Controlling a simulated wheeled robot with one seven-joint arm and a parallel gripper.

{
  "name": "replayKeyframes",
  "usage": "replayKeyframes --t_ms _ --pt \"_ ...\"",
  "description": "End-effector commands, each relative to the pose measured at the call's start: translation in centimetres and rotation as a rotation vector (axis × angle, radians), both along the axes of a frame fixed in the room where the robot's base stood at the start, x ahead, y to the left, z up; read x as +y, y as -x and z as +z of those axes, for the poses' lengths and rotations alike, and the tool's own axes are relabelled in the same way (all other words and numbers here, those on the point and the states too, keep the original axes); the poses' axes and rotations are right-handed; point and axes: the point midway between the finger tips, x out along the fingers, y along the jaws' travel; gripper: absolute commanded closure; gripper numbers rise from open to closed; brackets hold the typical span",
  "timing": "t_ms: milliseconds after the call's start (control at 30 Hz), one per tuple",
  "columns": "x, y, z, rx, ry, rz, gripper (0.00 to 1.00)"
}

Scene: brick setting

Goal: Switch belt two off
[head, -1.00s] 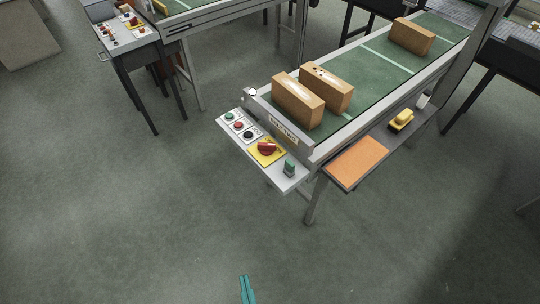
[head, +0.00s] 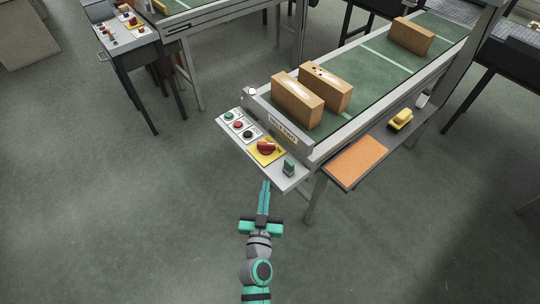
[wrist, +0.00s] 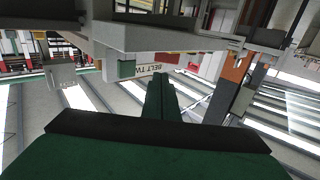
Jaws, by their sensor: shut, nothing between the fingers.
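Belt two (head: 350,97) is a green conveyor carrying cardboard boxes, with a nameplate (head: 283,131) at its near end. Its grey control panel (head: 287,181) holds a green button (head: 229,116), a red button (head: 238,125), a black button (head: 248,134), a red rotary switch (head: 267,147) on a yellow plate and a green rocker (head: 289,168). My gripper (head: 265,184) is shut and empty, just in front of the panel's near edge.
An orange pad (head: 356,162) on a side shelf and a yellow object (head: 401,120) lie right of the panel. Another control panel (head: 128,34) stands at the back left. The floor (head: 130,220) to the left and front is clear.

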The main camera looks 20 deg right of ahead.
Motion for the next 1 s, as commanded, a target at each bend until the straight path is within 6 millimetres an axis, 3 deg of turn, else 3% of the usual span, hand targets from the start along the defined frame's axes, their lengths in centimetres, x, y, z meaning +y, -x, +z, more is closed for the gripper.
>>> replayKeyframes --t_ms 467,1000 --pt "-0.4 -1.0 0.1 -0.002 0.001 0.002 1.0" --pt "-4.1 -8.8 0.1 -0.002 0.001 0.001 1.0"
